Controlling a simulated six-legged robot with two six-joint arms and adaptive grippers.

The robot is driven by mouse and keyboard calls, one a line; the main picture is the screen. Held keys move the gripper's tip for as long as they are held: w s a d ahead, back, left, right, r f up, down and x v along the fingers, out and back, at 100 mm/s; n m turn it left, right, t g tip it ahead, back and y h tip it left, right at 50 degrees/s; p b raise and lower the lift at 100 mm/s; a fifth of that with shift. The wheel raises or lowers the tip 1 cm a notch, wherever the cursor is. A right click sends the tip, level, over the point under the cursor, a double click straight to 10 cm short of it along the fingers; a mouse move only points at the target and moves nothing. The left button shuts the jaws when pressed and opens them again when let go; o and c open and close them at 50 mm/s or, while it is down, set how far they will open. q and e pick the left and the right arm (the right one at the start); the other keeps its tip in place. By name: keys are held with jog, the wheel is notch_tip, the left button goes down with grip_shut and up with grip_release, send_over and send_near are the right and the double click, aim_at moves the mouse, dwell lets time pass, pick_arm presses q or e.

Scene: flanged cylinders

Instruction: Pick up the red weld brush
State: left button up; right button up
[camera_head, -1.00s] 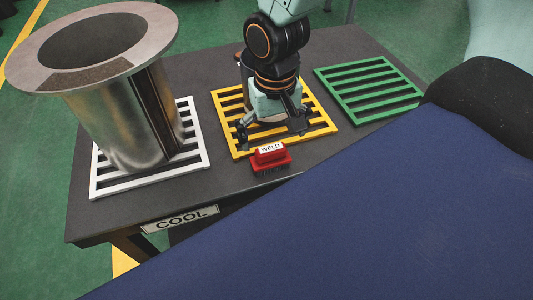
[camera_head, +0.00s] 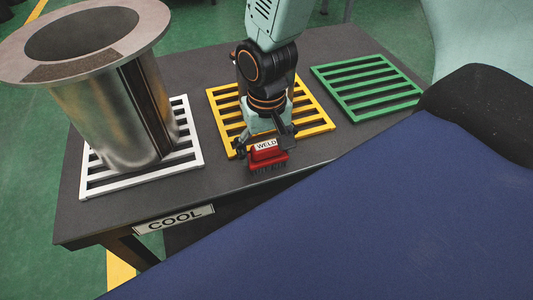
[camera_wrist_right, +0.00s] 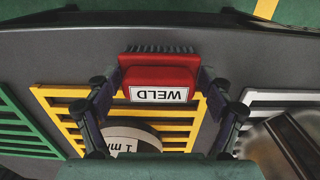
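The red weld brush (camera_head: 267,158), with a white WELD label and dark bristles, is at the front edge of the yellow rack, near the table's front edge. My right gripper (camera_head: 266,146) is at the brush, one finger on each side of it. In the right wrist view the brush (camera_wrist_right: 160,76) fills the gap between the fingertips (camera_wrist_right: 159,80), which seem to touch its two ends. Whether the brush still rests on the table is hard to tell. My left gripper is not in view.
The yellow rack (camera_head: 221,112) lies under my right gripper. A flanged metal cylinder (camera_head: 105,115) stands on the white rack (camera_head: 190,155) at left. An empty green rack (camera_head: 368,87) lies at right. In the wrist view a round labelled object (camera_wrist_right: 130,138) is at the yellow rack.

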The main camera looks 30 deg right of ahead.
aim_at(267, 144)
jog(key=shift+d, duration=0.1)
jog(key=shift+c, duration=1.4)
jog(key=shift+s, duration=0.2)
jog(key=c, duration=0.3)
jog(key=shift+s, duration=0.1)
jog(key=c, duration=0.3)
jog(key=shift+f, duration=0.1)
jog(key=shift+c, duration=0.2)
jog(key=shift+r, duration=0.2)
jog(key=shift+c, duration=0.9)
notch_tip(267, 144, up, 9)
jog(key=p, duration=0.3)
jog(key=shift+p, duration=0.3)
jog(key=shift+w+r, duration=0.25)
jog(key=shift+r, duration=0.1)
jog(key=shift+w, duration=0.15)
